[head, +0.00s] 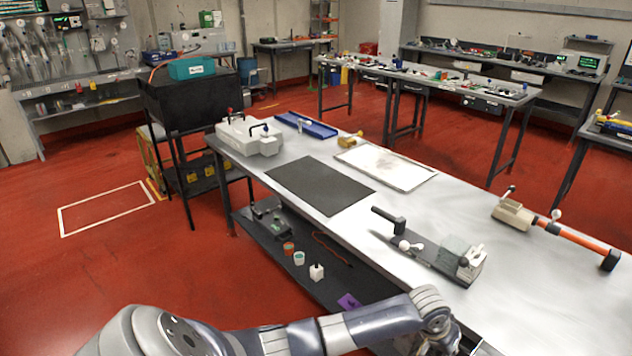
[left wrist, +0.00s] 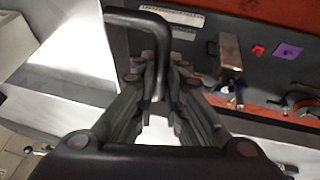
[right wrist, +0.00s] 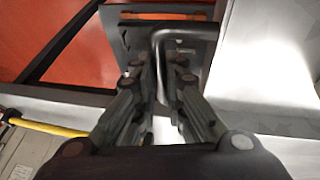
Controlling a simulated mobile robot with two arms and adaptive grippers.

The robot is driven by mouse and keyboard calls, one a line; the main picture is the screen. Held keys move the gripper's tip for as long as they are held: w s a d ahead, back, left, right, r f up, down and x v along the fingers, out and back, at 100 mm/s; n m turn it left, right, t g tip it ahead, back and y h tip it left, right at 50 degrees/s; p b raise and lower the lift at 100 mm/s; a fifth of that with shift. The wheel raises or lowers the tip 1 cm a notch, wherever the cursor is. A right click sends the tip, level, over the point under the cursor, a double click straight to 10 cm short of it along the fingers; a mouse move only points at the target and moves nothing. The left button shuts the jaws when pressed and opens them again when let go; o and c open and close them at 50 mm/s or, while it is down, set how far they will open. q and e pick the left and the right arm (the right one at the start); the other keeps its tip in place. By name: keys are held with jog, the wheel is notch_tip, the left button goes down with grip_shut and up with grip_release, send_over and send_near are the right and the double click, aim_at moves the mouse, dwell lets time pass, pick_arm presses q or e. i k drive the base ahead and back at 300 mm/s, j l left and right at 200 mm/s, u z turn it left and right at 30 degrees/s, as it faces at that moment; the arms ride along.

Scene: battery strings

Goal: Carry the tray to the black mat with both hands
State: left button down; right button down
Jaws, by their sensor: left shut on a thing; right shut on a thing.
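The black mat (head: 320,185) lies flat and bare on the left part of the long metal bench (head: 450,215). My left gripper (left wrist: 156,76) is shut on a dark bent handle (left wrist: 159,45) in the left wrist view. My right gripper (right wrist: 160,78) is shut on a grey bent handle (right wrist: 176,36) in the right wrist view. The body of the tray under these handles is not clearly seen. In the head view my left arm comes in along the bottom, and its hand is cut off by the lower edge; my right gripper is out of that view.
A blue shallow tray (head: 306,125) and a grey box (head: 246,137) stand beyond the mat. A white framed panel (head: 388,167) lies right of it. A fixture with a black handle (head: 430,250) and an orange bar tool (head: 577,240) lie nearer. A lower shelf (head: 316,283) holds small parts.

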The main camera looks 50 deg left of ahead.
aim_at(317, 180)
jog(key=k+j, duration=0.1)
jog(key=j, duration=2.65)
jog(key=k+j, duration=0.15)
jog(key=j, duration=1.25)
jog(key=k+j, duration=0.1)
jog(key=j, duration=1.25)
jog(key=i+j, duration=0.1)
jog(key=j, duration=0.4)
jog(key=i+l, duration=0.45)
jog(key=i, duration=0.15)
jog(key=i+l, duration=0.4)
jog(key=i, duration=0.25)
